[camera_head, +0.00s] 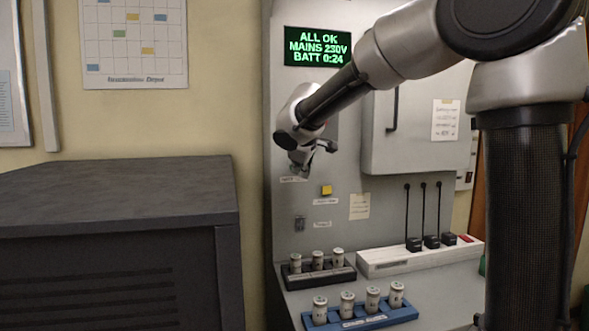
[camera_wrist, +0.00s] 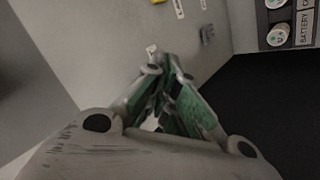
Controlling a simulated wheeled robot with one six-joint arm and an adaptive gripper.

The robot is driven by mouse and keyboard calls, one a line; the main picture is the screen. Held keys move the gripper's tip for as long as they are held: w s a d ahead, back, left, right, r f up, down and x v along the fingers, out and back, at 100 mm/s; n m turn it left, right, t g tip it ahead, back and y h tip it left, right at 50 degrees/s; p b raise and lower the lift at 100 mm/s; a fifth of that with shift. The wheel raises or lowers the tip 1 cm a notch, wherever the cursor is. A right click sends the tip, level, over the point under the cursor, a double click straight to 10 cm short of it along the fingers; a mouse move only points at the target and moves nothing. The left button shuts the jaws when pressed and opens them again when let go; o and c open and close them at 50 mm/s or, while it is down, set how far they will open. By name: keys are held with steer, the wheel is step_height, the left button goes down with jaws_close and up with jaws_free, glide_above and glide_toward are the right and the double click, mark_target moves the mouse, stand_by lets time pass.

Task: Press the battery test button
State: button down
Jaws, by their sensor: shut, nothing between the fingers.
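The label is too small to read, so I cannot tell which control is the battery test button. The yellow button's edge also shows at the top of the wrist view (camera_wrist: 158,2). My gripper (camera_head: 304,167) is shut and empty, close to the panel, up and left of the yellow button. In the wrist view its fingertips (camera_wrist: 166,63) are together beside a small white label (camera_wrist: 152,49). The panel area behind my gripper is hidden.
A grey switch or socket (camera_head: 299,223) is below the yellow button. A green-lettered display (camera_head: 318,47) reads ALL OK, MAINS 230V, BATT 0:24. A wall box (camera_head: 418,130) stands out at right. Black (camera_head: 290,279) and blue (camera_head: 375,321) battery racks and a white power strip (camera_head: 385,262) are below.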

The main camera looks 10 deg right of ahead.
steer(key=shift+w, duration=0.4)
stand_by(0.3)
steer(key=shift+s, duration=0.8)
steer(key=shift+s, duration=2.5)
stand_by(3.9)
